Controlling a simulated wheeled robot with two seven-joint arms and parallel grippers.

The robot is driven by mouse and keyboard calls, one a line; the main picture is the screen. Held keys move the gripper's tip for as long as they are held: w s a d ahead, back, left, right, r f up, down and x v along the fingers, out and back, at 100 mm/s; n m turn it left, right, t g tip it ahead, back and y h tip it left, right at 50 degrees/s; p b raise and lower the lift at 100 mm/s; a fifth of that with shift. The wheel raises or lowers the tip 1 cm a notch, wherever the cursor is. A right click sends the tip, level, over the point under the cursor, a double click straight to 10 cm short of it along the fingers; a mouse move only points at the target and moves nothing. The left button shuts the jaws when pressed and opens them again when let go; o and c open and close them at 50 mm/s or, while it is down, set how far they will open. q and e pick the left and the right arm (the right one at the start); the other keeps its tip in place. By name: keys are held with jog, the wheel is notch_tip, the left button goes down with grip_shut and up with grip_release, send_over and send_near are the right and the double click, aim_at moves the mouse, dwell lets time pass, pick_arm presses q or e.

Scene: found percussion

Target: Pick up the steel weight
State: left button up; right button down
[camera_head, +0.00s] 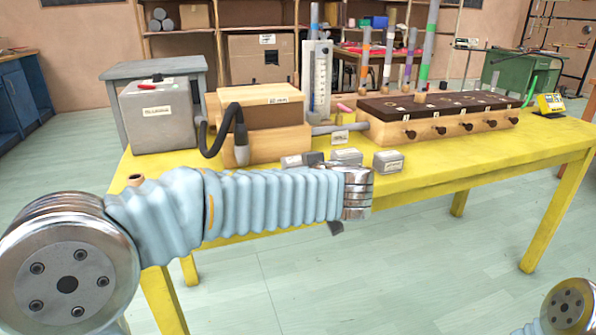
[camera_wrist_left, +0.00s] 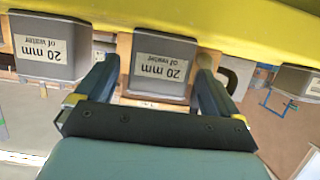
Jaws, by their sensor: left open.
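Three grey steel weights stand in a row near the front edge of the yellow table: a left one (camera_head: 291,161), a middle one (camera_head: 347,156) and a right one (camera_head: 388,161). My left gripper (camera_wrist_left: 158,72) is open in the left wrist view, its two dark fingers on either side of a weight (camera_wrist_left: 162,88) labelled "20 mm of water". Gaps show beside that weight, and the fingers do not grip it. In the head view my left arm and wrist hide most of this gripper. My right gripper is out of view.
Another labelled weight (camera_wrist_left: 45,45) sits left of the fingers in the wrist view, and one more (camera_wrist_left: 297,80) to the right. A wooden box (camera_head: 265,115) with a black hose and a wooden block with several knobs (camera_head: 440,120) stand behind. The table's right front (camera_head: 480,155) is clear.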

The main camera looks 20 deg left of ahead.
pick_arm(q)
jog(key=p+x, duration=0.1)
jog(key=x, duration=0.3)
jog(key=shift+w+a, duration=0.1)
jog(key=shift+w, duration=0.15)
jog(key=c, duration=1.6)
